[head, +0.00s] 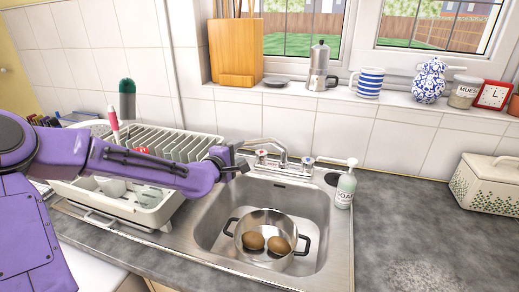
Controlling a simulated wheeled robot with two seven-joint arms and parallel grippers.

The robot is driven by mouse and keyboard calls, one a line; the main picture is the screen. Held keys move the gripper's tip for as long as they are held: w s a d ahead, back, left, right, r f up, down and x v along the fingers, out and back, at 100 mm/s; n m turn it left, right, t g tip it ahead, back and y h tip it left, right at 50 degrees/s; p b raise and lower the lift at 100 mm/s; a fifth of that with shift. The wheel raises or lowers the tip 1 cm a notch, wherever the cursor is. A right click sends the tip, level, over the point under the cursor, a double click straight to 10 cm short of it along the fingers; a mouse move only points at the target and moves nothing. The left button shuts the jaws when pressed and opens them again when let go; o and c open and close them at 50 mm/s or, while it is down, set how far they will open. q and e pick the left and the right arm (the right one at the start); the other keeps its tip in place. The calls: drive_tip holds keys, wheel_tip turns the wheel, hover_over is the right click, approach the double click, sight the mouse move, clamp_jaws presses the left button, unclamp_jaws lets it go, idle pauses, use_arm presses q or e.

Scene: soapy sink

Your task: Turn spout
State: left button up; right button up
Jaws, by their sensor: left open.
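The chrome tap spout (265,141) rises from the back rim of the sink and points left over the basin. A tap handle with a red mark (261,157) and one with a blue mark (307,162) stand on either side of its base. My left gripper (242,167) is at the left end of the spout, a little below it. It is open, with nothing seen between its fingers. I cannot tell whether it touches the spout. My right gripper is out of view.
A pot (266,239) with two brown round items sits in the sink basin (313,205). A soap bottle (345,187) stands right of the tap. A dish rack (130,208) is at left, partly behind my arm. The right counter (410,230) is mostly clear.

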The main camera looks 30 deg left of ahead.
sight(251, 144)
use_arm(q)
drive_tip(key=w, duration=0.3)
drive_tip(key=w+f, duration=0.1)
drive_tip(key=w, duration=0.2)
drive_tip(key=w+a+f, duration=0.1)
drive_tip(key=w, duration=0.3)
drive_tip(key=shift+a, duration=0.1)
drive_tip(key=shift+w, duration=0.25)
clamp_jaws()
